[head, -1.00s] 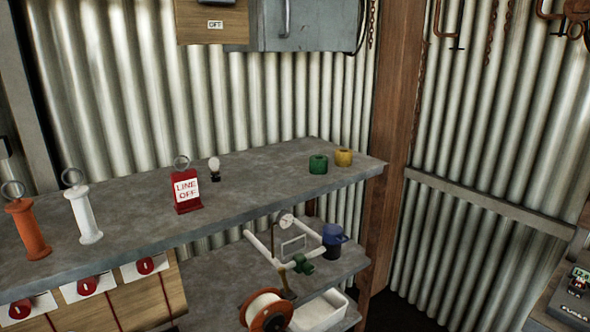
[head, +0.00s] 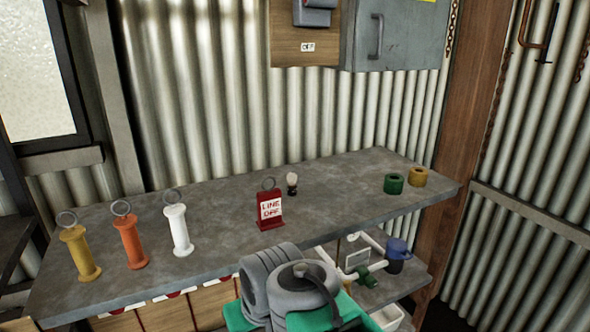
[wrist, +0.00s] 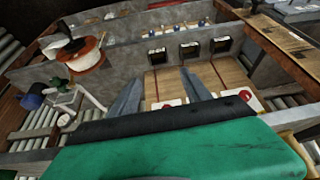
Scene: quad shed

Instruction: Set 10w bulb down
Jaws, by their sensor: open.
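A small bulb (head: 292,179) with a pale globe and a dark base stands upright on the grey bench top (head: 340,190), just behind and right of the red "LINE OFF" stand (head: 270,210). My gripper (wrist: 160,72) shows in the wrist view with its two grey fingers apart and nothing between them. In the head view my grey and green arm is at the bottom centre, in front of the bench, and the fingers cannot be made out. The gripper is apart from the bulb. The bulb is not seen in the wrist view.
Yellow, orange (head: 130,241) and white (head: 178,230) ringed posts stand on the left of the bench. A green ring (head: 393,184) and a yellow ring (head: 418,177) stand at the right end. Bare bench lies between the bulb and the rings. A lower shelf holds a blue cup (head: 397,250).

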